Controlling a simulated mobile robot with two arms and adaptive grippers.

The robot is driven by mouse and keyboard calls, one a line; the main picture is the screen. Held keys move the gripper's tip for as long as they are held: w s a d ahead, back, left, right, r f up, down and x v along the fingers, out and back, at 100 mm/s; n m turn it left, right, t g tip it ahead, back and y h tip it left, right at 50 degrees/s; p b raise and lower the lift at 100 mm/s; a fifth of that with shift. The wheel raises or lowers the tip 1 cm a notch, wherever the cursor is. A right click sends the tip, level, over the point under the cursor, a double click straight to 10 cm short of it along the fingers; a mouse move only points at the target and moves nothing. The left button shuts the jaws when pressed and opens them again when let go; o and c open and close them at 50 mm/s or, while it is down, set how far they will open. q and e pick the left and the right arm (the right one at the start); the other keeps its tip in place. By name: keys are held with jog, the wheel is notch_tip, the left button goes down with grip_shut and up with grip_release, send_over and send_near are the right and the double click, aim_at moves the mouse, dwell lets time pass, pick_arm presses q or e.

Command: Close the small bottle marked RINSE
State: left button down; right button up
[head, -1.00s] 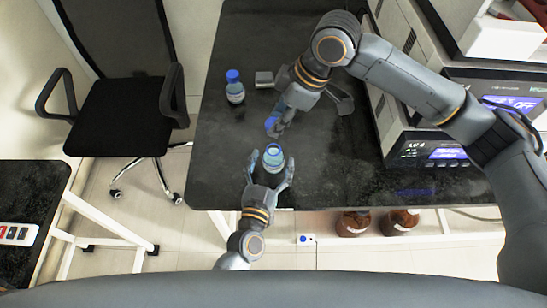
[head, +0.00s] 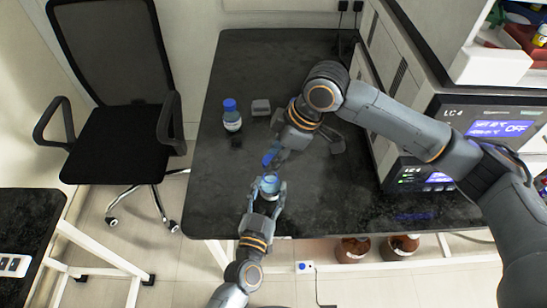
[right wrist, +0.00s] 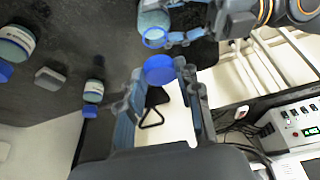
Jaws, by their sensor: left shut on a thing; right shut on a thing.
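An open small bottle (head: 270,187) with pale blue-green contents stands upright near the table's front edge, between the fingers of my left gripper (head: 268,194), which is shut on it. My right gripper (head: 275,158) is shut on a blue cap (head: 268,160), just behind and above the bottle's mouth. In the right wrist view the cap (right wrist: 159,69) sits between the fingertips, apart from the bottle (right wrist: 154,22) and its blue-ringed mouth. The marking on the bottle cannot be read.
A blue-capped bottle (head: 232,118) and a grey block (head: 261,107) stand farther back on the dark table (head: 215,190). The right wrist view shows two capped bottles (right wrist: 93,91) (right wrist: 16,42). Lab instruments (head: 430,178) stand at the right. The table's left front is clear.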

aim_at(271, 184)
jog(key=shift+f, duration=0.9)
jog(key=shift+f, duration=0.9)
jog(key=shift+f, duration=0.55)
